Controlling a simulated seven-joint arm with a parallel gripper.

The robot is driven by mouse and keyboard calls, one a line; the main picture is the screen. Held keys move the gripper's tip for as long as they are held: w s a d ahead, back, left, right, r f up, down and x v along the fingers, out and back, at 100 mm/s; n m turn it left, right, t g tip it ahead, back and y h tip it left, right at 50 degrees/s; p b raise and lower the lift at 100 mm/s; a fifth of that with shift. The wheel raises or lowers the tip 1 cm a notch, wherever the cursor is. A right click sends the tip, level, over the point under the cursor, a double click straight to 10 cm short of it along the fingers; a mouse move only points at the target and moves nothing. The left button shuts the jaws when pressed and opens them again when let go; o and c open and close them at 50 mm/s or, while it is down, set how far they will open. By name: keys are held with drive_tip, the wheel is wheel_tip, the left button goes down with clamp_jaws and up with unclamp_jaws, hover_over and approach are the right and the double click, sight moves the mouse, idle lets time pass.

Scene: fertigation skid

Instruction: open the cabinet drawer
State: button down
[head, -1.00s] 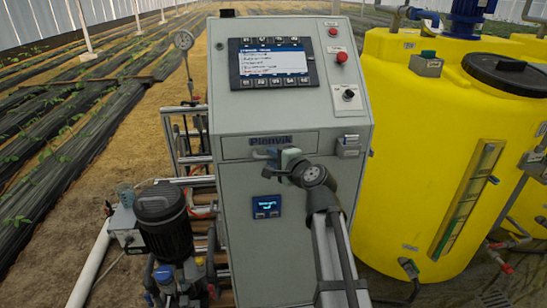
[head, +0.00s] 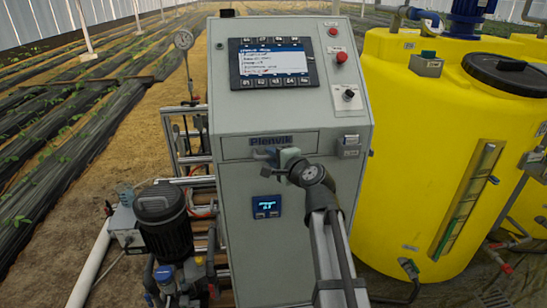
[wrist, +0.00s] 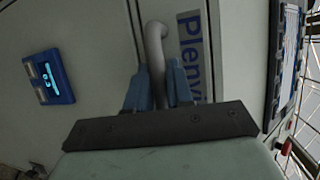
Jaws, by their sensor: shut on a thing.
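The grey cabinet (head: 270,235) stands in the middle of the head view. Its drawer front (head: 235,148) is a shallow panel below the control screen, with a "Plenvik" label (head: 270,141). It looks flush with the cabinet face. In the wrist view, the drawer's round grey bar handle (wrist: 156,45) runs between the two blue fingers of my gripper (wrist: 158,82). The fingers are shut on the handle. In the head view my gripper (head: 272,156) is at the drawer front, and hides most of the handle.
The control screen (head: 275,62) and a red button (head: 341,57) are above the drawer. A small blue display (head: 266,207) is below it. A yellow tank (head: 405,150) stands close on the right. A dark pump (head: 164,220) and pipes are at the left.

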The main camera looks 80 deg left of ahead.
drive_tip(key=d, duration=1.9)
drive_tip(key=shift+d, duration=0.25)
drive_tip(key=c, duration=1.4)
unclamp_jaws()
drive_tip(key=shift+r, duration=0.1)
